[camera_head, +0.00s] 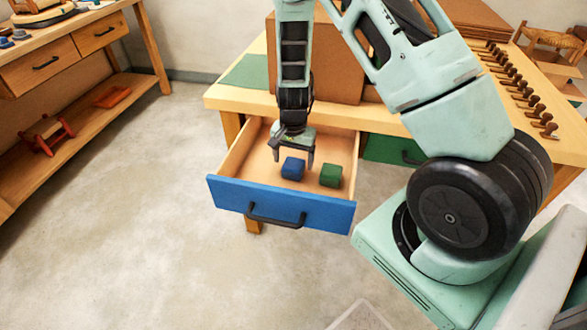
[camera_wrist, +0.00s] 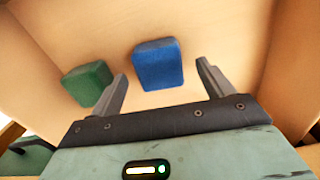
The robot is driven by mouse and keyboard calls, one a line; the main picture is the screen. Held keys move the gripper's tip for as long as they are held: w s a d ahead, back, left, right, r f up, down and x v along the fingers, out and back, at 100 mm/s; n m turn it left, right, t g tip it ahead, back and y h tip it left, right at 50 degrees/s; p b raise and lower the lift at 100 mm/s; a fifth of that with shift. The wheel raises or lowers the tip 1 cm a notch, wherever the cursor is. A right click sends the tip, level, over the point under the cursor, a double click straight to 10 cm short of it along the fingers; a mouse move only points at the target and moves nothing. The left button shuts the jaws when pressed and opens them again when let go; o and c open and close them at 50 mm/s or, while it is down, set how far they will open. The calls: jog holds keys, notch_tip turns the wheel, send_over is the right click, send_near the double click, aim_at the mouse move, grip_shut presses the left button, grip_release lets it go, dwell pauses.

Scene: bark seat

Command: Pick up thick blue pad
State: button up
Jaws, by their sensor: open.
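The thick blue pad (camera_head: 293,168) lies on the floor of an open drawer (camera_head: 240,191), which has a blue front. In the wrist view the blue pad (camera_wrist: 158,65) sits ahead of and between my gripper's fingers. My gripper (camera_head: 293,160) is open and empty, just above and behind the blue pad in the head view. The gripper (camera_wrist: 163,85) also shows in the wrist view with its two dark fingers spread wide. I cannot tell the exact height between fingertips and pad.
A green pad (camera_head: 331,175) lies to the right of the blue one in the same drawer; in the wrist view the green pad (camera_wrist: 88,83) is just left of the left finger. Wooden drawer walls surround both. A workbench (camera_head: 222,98) stands above the drawer.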

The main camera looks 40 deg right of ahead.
jog(key=shift+f, duration=1.4)
jog(key=c, duration=1.1)
jog(key=shift+o, duration=0.2)
